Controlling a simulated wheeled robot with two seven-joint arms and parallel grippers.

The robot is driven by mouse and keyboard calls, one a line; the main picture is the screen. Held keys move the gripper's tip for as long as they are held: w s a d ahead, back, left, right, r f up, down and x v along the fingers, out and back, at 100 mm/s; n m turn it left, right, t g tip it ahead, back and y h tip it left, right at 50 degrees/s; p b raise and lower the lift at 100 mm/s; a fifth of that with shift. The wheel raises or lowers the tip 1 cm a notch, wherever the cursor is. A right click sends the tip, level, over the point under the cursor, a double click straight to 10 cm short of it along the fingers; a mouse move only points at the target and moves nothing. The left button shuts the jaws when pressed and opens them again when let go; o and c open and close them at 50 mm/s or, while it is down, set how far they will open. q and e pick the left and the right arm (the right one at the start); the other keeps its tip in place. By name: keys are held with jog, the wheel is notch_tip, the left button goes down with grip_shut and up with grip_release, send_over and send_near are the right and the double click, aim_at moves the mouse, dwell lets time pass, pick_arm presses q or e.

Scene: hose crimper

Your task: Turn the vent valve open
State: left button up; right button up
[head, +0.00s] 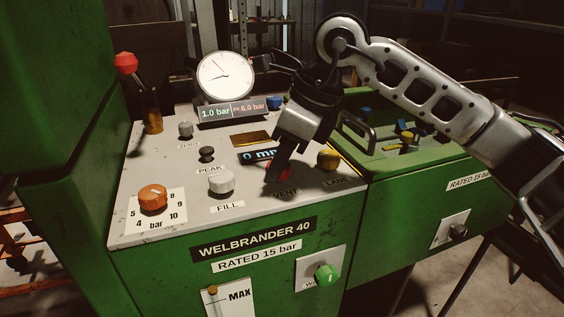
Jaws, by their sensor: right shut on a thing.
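The vent valve is a red knob (285,171) above the VENT label on the light panel of the green machine. My right gripper (276,173) reaches down over it and is shut on it. The fingers hide most of the knob, so I cannot tell how far it is turned. The round gauge (226,77) has a white dial, and the display (232,109) below it reads 1.0 bar and PK 6.0 bar. My left gripper is not in view.
An orange pressure dial (153,197) is at the front left. A red-topped lever (126,63) rises at the back left. A green bench section (430,160) adjoins on the right.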

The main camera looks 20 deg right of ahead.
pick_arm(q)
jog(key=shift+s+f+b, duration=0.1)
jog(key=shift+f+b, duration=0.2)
pick_arm(e)
jog(key=shift+m+t, duration=0.3)
jog(key=shift+m, duration=0.5)
jog(key=o, duration=1)
pick_arm(q)
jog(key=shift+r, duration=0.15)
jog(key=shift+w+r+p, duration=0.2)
jog(key=shift+p, duration=0.6)
pick_arm(e)
jog(key=v, duration=1.6)
jog(key=shift+a, duration=0.35)
